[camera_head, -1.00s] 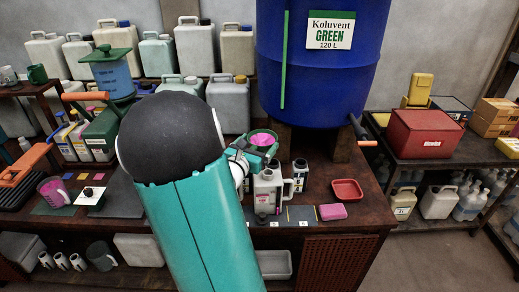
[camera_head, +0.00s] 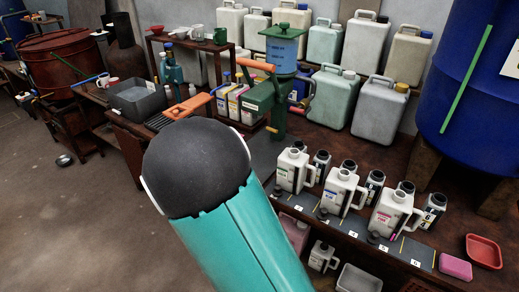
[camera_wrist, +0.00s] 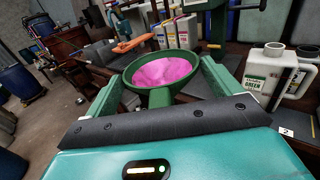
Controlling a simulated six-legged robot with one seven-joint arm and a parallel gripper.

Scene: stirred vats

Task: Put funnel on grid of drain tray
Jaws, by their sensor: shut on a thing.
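The funnel (camera_wrist: 163,74) is green outside with bright pink inside. It is in the wrist view, mouth up, between the two green fingers of my gripper (camera_wrist: 160,88), which is shut on it. My arm hides the gripper and funnel in the head view. A dark slotted tray (camera_head: 158,123) stands left of centre in the head view, with an orange bar (camera_head: 186,106) at it. It looks like the drain tray with its grid, but I cannot be sure. In the wrist view the orange bar (camera_wrist: 128,46) shows beyond the funnel, to its left.
A grey basin (camera_head: 137,99) stands left of the slotted tray. A green hand pump (camera_head: 270,98) stands right of it. Several white jugs (camera_head: 342,192) and dark-necked bottles line the bench at right. Open floor (camera_head: 60,220) lies at left.

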